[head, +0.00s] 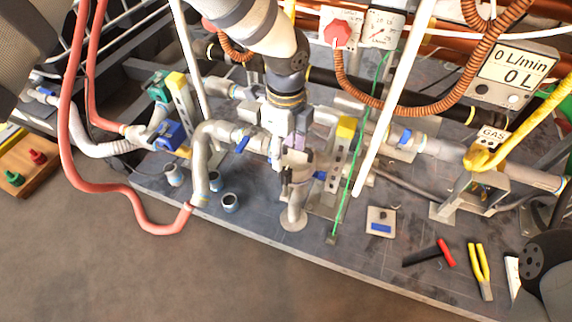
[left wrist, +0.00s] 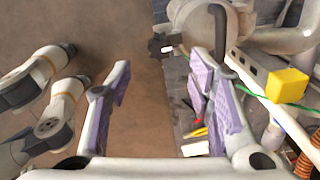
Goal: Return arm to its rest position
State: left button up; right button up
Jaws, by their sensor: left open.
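My left arm (head: 262,30) comes in from the top middle of the head view and reaches down over the pipework bench. My left gripper (head: 294,158) is over the middle of the bench, close to the grey pipes and a yellow-topped valve block (head: 345,130). In the left wrist view the two purple-padded fingers (left wrist: 160,85) are spread wide. No object shows held between them. Floor shows through the gap, with pipework beside the right finger. I cannot tell whether a finger touches a pipe. My right gripper does not show.
White upright rods (head: 395,100), a green cable (head: 365,130) and an orange corrugated hose (head: 400,103) stand close to the arm. Red hoses (head: 75,150) loop at the left. Pliers (head: 481,270) and a hammer (head: 430,254) lie at the bench's front right. The front floor is clear.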

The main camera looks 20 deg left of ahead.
pick_arm(q)
notch_tip(320, 180, up, 4)
jog(key=shift+f, duration=0.1)
dwell(0.4)
